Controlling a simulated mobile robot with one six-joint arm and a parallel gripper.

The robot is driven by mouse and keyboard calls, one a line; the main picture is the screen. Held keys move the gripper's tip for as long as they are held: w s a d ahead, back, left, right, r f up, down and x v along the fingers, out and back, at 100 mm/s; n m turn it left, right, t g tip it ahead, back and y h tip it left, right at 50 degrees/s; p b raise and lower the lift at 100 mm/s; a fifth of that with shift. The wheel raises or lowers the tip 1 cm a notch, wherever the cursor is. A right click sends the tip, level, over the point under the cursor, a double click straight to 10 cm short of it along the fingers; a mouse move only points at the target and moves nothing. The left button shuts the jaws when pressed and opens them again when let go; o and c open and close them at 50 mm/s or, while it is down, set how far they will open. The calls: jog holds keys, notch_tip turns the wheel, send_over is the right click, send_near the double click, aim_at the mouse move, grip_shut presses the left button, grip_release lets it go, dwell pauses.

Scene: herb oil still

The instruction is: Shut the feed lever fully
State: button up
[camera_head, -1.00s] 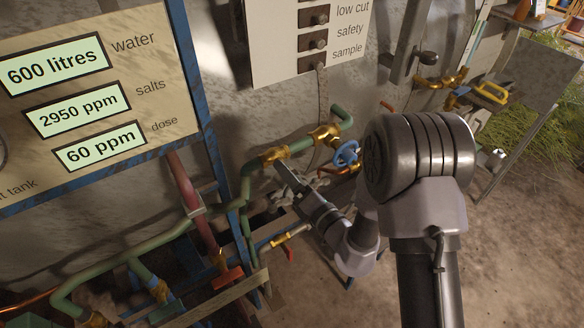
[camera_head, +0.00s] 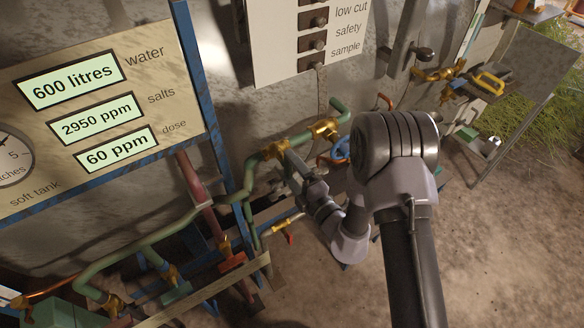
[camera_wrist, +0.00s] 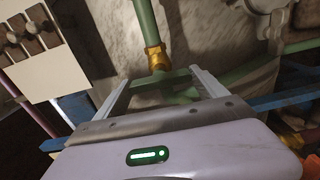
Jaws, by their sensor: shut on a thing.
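A brass valve (camera_head: 276,150) sits on the green pipe at the wall, left of a second brass fitting. It also shows in the wrist view (camera_wrist: 155,57), just beyond my fingertips. My gripper (camera_wrist: 160,78) has its two fingers on either side of a dark green lever-like bar (camera_wrist: 148,86) below this valve, and is shut on it. The bar looks like the feed lever, but no label confirms this. In the head view my gripper (camera_head: 287,154) reaches up to the valve and hides the lever. How far the lever is turned cannot be told.
A blue handwheel (camera_head: 341,149) is close to the right of my gripper. A red-handled tap (camera_head: 289,238) is below it. The gauge panel (camera_head: 160,55) and its blue frame stand at left. Bare ground lies right of my arm.

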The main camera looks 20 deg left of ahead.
dwell(0.4)
jog(key=o, duration=1.3)
jog(key=b+v, duration=0.1)
jog(key=v, duration=1.6)
jog(key=shift+s, duration=0.25)
jog(key=shift+d, duration=0.1)
